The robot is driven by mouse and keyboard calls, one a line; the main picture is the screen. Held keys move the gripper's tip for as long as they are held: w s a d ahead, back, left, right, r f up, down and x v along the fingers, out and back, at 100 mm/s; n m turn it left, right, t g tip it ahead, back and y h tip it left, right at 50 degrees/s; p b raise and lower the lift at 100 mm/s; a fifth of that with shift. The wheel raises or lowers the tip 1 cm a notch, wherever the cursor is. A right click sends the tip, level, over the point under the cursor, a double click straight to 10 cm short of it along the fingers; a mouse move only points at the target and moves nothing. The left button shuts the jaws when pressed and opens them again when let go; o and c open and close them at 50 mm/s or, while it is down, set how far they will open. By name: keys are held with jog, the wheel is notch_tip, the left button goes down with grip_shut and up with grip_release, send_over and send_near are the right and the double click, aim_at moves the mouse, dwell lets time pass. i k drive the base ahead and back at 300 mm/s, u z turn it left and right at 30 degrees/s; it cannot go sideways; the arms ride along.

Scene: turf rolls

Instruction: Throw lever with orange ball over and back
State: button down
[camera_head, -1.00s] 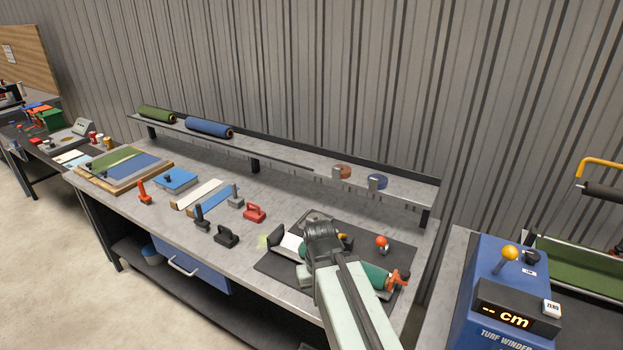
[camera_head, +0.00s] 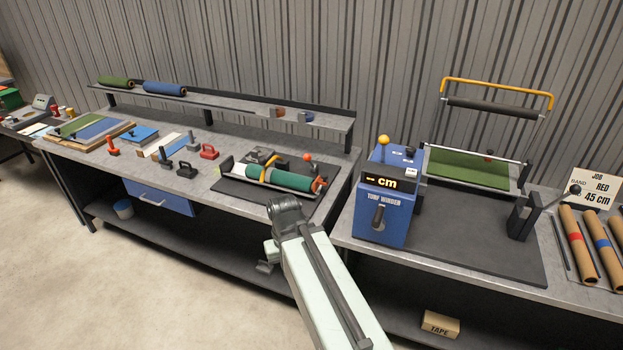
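An orange-red ball (camera_head: 308,157) sits on a short lever at the back of the roll fixture on the left bench. A second ball, yellow-orange (camera_head: 384,139), tops a lever on the blue turf winder box (camera_head: 385,205). A green turf roll (camera_head: 280,178) lies in the fixture, with a yellow band around it and an orange-red handle (camera_head: 319,185) at its right end. My arm reaches up from the bottom. My gripper (camera_head: 267,266) hangs low before the left bench's front edge, apart from both levers. It is small and partly hidden, so its opening cannot be told.
The right bench has a black mat (camera_head: 465,250), a green turf strip (camera_head: 467,168), a yellow bar (camera_head: 497,88) and cardboard tubes (camera_head: 577,240). Small tools and two turf rolls on a shelf stand at left.

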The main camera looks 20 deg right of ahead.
aim_at(306, 158)
jog(key=u, duration=0.15)
jog(key=i, duration=0.35)
jog(key=u, duration=0.65)
jog(key=i, duration=0.9)
jog(key=u, duration=0.55)
jog(key=k, duration=0.95)
jog(key=u, duration=0.2)
jog(key=i, duration=0.9)
jog(key=z, duration=0.1)
